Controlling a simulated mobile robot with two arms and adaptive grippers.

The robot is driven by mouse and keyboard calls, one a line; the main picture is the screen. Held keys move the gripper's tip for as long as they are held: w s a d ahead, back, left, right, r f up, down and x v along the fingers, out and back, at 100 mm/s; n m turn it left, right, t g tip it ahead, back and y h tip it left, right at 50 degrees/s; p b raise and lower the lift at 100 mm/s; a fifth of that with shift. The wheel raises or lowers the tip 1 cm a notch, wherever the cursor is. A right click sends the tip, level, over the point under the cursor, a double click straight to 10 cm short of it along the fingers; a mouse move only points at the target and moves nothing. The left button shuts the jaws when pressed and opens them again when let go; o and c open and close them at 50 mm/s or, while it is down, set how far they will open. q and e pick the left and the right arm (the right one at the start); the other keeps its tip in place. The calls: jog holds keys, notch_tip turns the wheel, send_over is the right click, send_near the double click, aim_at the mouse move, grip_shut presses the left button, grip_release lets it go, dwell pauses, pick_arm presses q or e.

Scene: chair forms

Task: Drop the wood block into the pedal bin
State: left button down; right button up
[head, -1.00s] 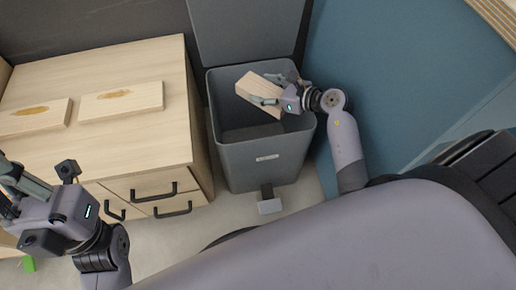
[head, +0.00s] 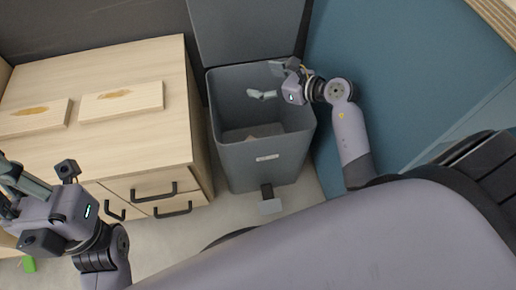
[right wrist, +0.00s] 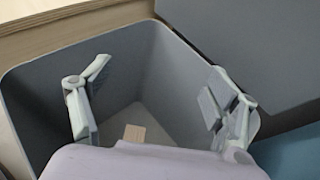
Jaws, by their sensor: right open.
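The grey pedal bin (head: 258,156) stands with its lid (head: 248,30) raised behind it. The wood block (head: 262,131) lies low inside the bin, mostly hidden by the front wall in the head view. In the right wrist view a small part of the block (right wrist: 135,133) shows on the bin floor between my fingers. My right gripper (head: 268,82) is open and empty over the bin's mouth, at its back right; its spread fingers also show in the right wrist view (right wrist: 155,105). My left gripper (head: 12,190) is at the left edge, away from the bin; its jaw opening is unclear.
A light wood cabinet (head: 95,140) stands left of the bin, with two wooden pieces (head: 121,101) on top and dark drawer handles. A blue wall panel (head: 400,80) is close on the right. The bin's pedal (head: 268,200) sticks out at the front.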

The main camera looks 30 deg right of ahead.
notch_tip(320, 180, up, 6)
jog(key=shift+r, duration=0.1)
dwell(0.4)
